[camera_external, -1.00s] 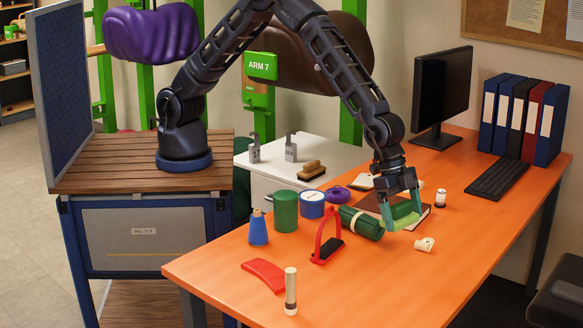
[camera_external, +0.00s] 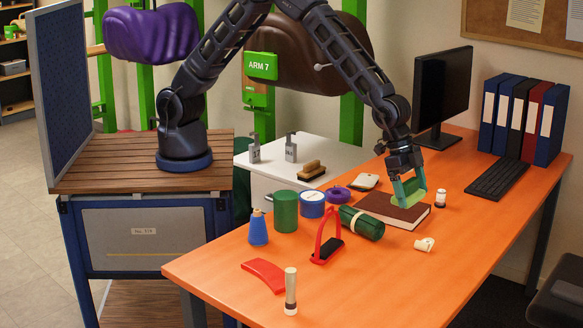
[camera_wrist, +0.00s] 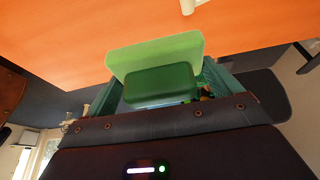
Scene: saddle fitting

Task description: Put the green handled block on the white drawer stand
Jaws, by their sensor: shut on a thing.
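My gripper (camera_external: 408,190) has teal fingers and is shut on the light green handled block (camera_external: 411,200). The block appears just over the brown book on the orange table; I cannot tell whether it touches it. In the wrist view the block's pale green slab (camera_wrist: 155,52) and its darker green part (camera_wrist: 160,86) sit between the teal fingers (camera_wrist: 160,92). The white drawer stand (camera_external: 335,152) is behind the table's left part, left of my gripper. Its front is partly hidden by the table items.
On the orange table (camera_external: 400,270) are a brown book (camera_external: 372,203), a green roll (camera_external: 362,222), a red stirrup (camera_external: 320,240), a green tin (camera_external: 285,211) and a white-and-blue tin (camera_external: 311,205). The stand's top holds a brush (camera_external: 311,171) and two grey weights (camera_external: 291,150). A monitor (camera_external: 442,95) stands behind.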

